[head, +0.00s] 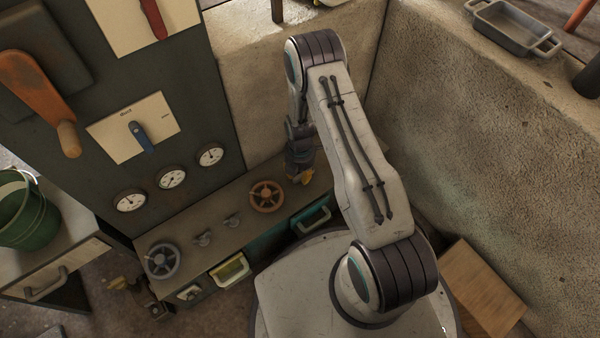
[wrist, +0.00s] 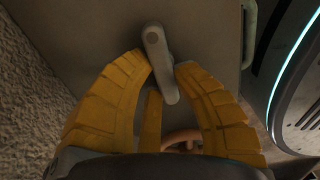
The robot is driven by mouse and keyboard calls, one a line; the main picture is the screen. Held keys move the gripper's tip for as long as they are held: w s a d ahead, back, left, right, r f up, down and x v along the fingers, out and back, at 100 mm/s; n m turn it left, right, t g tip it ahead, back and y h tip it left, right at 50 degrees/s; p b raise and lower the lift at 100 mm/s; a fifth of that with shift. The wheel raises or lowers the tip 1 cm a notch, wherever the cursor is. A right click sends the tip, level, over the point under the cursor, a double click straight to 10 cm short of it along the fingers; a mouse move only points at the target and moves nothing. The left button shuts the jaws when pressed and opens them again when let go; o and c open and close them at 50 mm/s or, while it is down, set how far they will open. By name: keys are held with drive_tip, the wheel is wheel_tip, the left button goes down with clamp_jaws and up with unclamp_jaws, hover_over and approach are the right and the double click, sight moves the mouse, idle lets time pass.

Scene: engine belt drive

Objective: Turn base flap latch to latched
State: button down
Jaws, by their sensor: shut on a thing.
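A grey lever, which I take to be the base flap latch (wrist: 157,52), stands on a flat grey-brown surface in the wrist view. My gripper (wrist: 163,66) is closed on the lever, with one fingertip on each side. In the head view my gripper (head: 301,177) is low over the right end of the base ledge (head: 190,228). There the lever is hidden behind my gripper and arm.
An orange handwheel (head: 266,196) sits just left of my gripper, with small grey fittings (head: 203,238) and a grey handwheel (head: 162,260) further left. A panel with gauges (head: 172,178) and a blue switch (head: 141,137) rises behind. A rough stone wall (head: 480,140) bounds the right.

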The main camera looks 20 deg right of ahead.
sight(300, 174)
drive_tip(key=shift+s, duration=0.1)
idle(0.4)
drive_tip(key=c, duration=1)
unclamp_jaws()
drive_tip(key=shift+o, duration=0.2)
wheel_tip(300, 174, up, 12)
